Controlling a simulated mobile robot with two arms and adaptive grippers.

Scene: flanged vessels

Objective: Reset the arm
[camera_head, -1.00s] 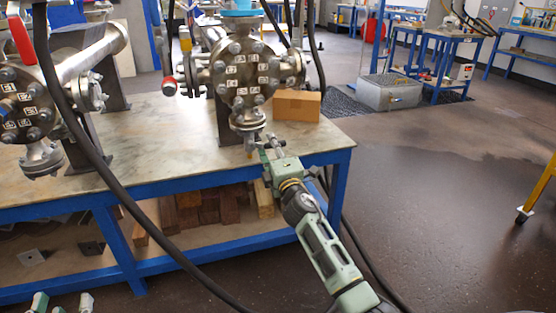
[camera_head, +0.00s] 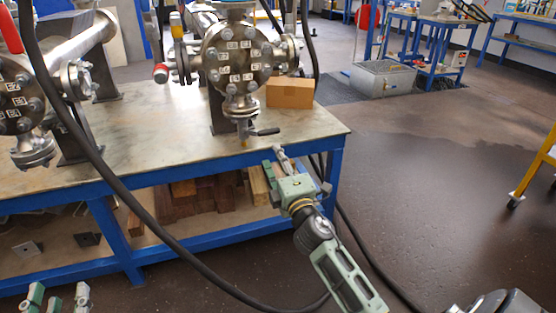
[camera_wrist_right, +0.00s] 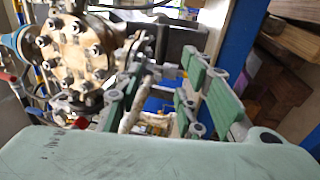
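My right gripper (camera_head: 274,160) is just off the front edge of the table, below and in front of the middle flanged vessel (camera_head: 236,60). In the right wrist view its green fingers (camera_wrist_right: 160,95) stand apart with nothing held between them. A small valve with a dark lever handle (camera_head: 264,132) hangs under that vessel, clear of the fingertips. My left gripper (camera_head: 57,298) shows only its tips at the bottom left edge; they are apart and empty. A second flanged vessel (camera_head: 18,100) stands at the left, partly cut off.
The blue-framed table (camera_head: 165,140) carries the vessels and a cardboard box (camera_head: 290,93). Wooden blocks (camera_head: 200,195) lie on its lower shelf. A black hose (camera_head: 110,180) hangs across the left side. The floor (camera_head: 430,170) to the right is open, with a yellow frame (camera_head: 535,170) at the edge.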

